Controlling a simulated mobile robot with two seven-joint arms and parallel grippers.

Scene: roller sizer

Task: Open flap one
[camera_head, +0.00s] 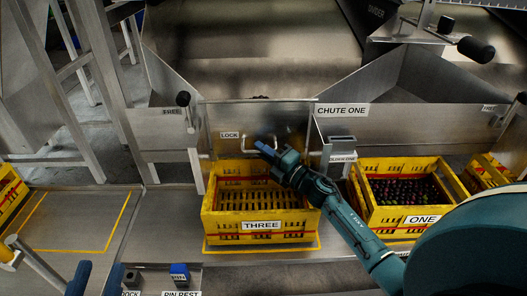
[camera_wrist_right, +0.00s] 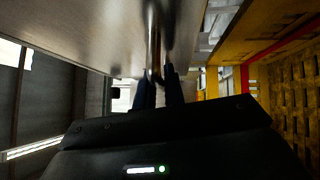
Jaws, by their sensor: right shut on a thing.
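The flap (camera_head: 225,118) is an upright, shiny metal panel beside the CHUTE ONE sign (camera_head: 342,110), with a LOCK label (camera_head: 229,135) near its lower left. It appears closed. My right gripper (camera_head: 262,146) is at the flap's lower front, above the yellow crate marked THREE. In the right wrist view, its dark fingers (camera_wrist_right: 159,88) are shut on a thin metal bar (camera_wrist_right: 155,55), which looks like the flap's handle. Its grip is partly hidden in the head view. My left gripper (camera_head: 96,277) shows at the bottom left, its blue fingers apart and nothing between them.
The THREE crate (camera_head: 262,226) looks empty. The ONE crate (camera_head: 423,219), holding dark round fruit, stands right of it. A lever with a black knob (camera_head: 183,99) stands left of the flap. A yellow-outlined spot (camera_head: 75,225) at left is clear.

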